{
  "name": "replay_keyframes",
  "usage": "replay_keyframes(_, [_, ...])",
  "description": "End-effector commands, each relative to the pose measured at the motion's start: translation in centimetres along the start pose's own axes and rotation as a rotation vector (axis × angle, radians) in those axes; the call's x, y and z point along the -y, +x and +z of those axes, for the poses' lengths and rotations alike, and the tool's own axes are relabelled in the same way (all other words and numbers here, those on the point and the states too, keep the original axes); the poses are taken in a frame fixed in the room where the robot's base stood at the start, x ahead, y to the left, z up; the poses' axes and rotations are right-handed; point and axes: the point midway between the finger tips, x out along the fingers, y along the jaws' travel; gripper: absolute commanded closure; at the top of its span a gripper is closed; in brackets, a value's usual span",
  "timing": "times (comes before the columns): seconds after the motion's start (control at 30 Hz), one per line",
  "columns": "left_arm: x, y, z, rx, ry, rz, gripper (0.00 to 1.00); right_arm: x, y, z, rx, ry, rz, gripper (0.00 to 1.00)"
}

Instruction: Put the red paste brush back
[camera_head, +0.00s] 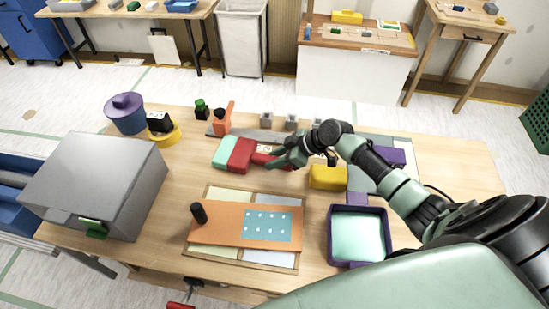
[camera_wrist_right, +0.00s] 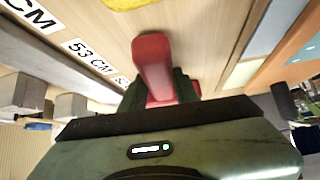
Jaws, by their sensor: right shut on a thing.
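The red paste brush (camera_head: 241,155) is at the back middle of the worktable, beside a mint-green block (camera_head: 222,152). My right gripper (camera_head: 279,161) reaches it from the right and is shut on its narrower part. In the right wrist view the red brush (camera_wrist_right: 153,62) extends out from between the dark fingers of my right gripper (camera_wrist_right: 160,98). The fingers hide part of it. I cannot tell whether the brush touches the tabletop. My left gripper does not show.
A grey box (camera_head: 97,180) stands at the left. An orange board (camera_head: 225,222) lies in front, beside a purple tray (camera_head: 331,235) with a mint inside. A yellow block (camera_head: 327,177) sits right of the gripper. Small grey blocks (camera_head: 291,122) and an orange item (camera_head: 223,120) stand behind.

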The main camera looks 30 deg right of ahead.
Motion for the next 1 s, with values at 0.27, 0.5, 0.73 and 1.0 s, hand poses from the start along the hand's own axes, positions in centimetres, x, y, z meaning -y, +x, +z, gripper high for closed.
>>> replay_keyframes(0.27, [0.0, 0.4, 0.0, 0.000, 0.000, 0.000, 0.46, 0.0, 0.2, 0.1, -0.002, 0.000, 0.000, 1.00])
replay_keyframes(0.5, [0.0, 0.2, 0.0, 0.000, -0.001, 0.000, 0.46, 0.0, 0.1, 0.1, -0.001, 0.000, -0.001, 0.48])
replay_keyframes(0.73, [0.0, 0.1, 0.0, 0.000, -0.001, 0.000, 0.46, 0.0, 0.2, 0.2, -0.001, 0.001, -0.001, 0.48])
replay_keyframes(1.0, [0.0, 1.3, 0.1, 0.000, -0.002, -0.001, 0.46, 0.3, -3.7, 0.5, 0.001, -0.004, 0.000, 0.48])
